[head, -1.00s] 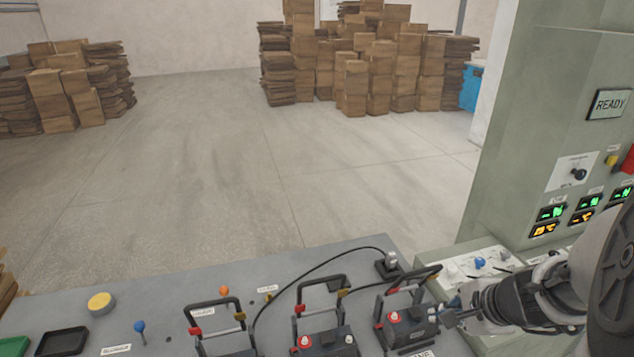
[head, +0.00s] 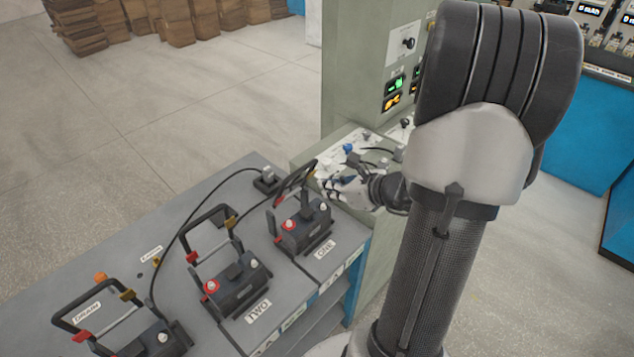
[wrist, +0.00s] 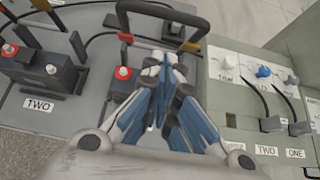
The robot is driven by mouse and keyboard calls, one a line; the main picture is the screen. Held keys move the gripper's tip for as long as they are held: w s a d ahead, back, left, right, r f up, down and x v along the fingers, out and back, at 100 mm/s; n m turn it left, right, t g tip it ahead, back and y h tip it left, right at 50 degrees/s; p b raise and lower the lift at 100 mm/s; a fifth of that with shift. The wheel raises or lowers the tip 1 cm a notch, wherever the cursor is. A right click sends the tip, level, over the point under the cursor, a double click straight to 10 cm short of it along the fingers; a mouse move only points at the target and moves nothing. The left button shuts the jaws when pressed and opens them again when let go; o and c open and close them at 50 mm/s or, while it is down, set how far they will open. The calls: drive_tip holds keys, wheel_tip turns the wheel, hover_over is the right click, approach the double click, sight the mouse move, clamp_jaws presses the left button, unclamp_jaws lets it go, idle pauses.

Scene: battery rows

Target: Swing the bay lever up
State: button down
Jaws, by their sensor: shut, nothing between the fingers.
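Bay ONE's lever (head: 293,182) is a dark hoop over the battery (head: 304,234) beside the ONE label; it looks tilted, its exact angle hard to judge. Its dark bar (wrist: 163,9) and red parts show at the top of the wrist view. My gripper (head: 332,183) is just right of the lever in the head view. In the wrist view my gripper (wrist: 170,62) has its blue-grey fingers together, empty, pointing at the hoop between its two sides. Whether they touch it I cannot tell. The fingers hide part of the battery in the wrist view.
Bay TWO's battery (head: 238,286) and lever (head: 208,222) stand to the left, and the DRAIN lever (head: 92,305) is farther left. A grey-green cabinet (head: 352,75) with a knob and cabled panel (head: 362,150) stands right of the bench. Open floor lies behind.

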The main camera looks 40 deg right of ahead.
sight(305, 169)
drive_tip(key=shift+w+a+r, duration=0.1)
drive_tip(key=shift+w+r, duration=0.1)
drive_tip(key=shift+w, duration=0.9)
drive_tip(key=shift+w+a+r, duration=0.1)
drive_tip(key=shift+w+r, duration=0.05)
drive_tip(key=shift+w, duration=0.9)
drive_tip(key=shift+g, duration=0.8)
drive_tip(key=shift+w+a+r+p, duration=0.1)
drive_tip(key=shift+w+r+p, duration=0.3)
drive_tip(key=shift+w+p, duration=0.4)
drive_tip(key=shift+w+r+p, duration=0.4)
drive_tip(key=shift+w+p, duration=0.25)
drive_tip(key=shift+p, duration=0.2)
drive_tip(key=shift+w+a+r+p, duration=0.1)
drive_tip(key=shift+w+r+p, duration=0.3)
drive_tip(key=shift+w+p, duration=0.4)
drive_tip(key=shift+s, duration=0.15)
drive_tip(key=shift+d, duration=0.1)
